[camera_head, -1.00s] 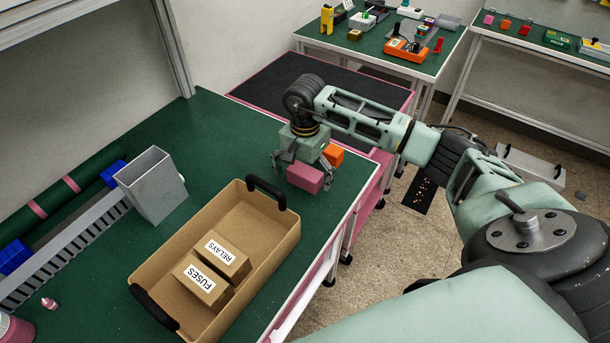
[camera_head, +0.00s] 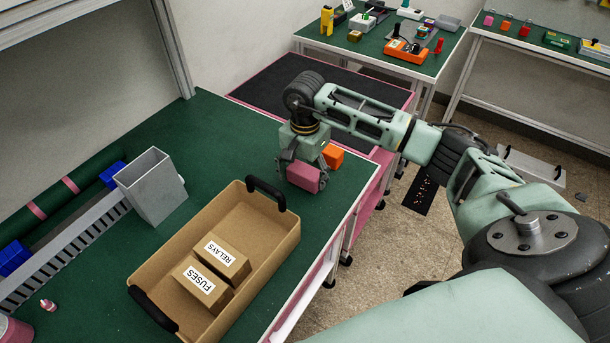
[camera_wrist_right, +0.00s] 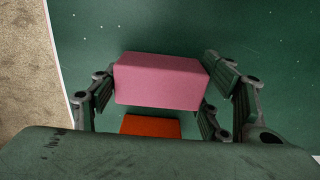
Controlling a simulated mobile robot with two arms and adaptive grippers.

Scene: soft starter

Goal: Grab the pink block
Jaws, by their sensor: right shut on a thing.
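The pink block (camera_head: 303,176) is on the green bench top near its far right corner, between the fingers of my right gripper (camera_head: 302,175). In the right wrist view the pink block (camera_wrist_right: 160,82) sits between both finger pads, and my right gripper (camera_wrist_right: 162,85) is shut on it. I cannot tell whether the block is lifted off the bench. An orange block (camera_head: 333,156) stands just beside it, partly behind the gripper; it also shows in the right wrist view (camera_wrist_right: 150,126). My left gripper is not in view.
A tan tray (camera_head: 283,245) with black handles holds boxes marked RELAYS (camera_head: 222,258) and FUSES (camera_head: 200,288). A grey open bin (camera_head: 152,190) stands to the left. The green bench (camera_head: 235,150) is clear between bin and gripper.

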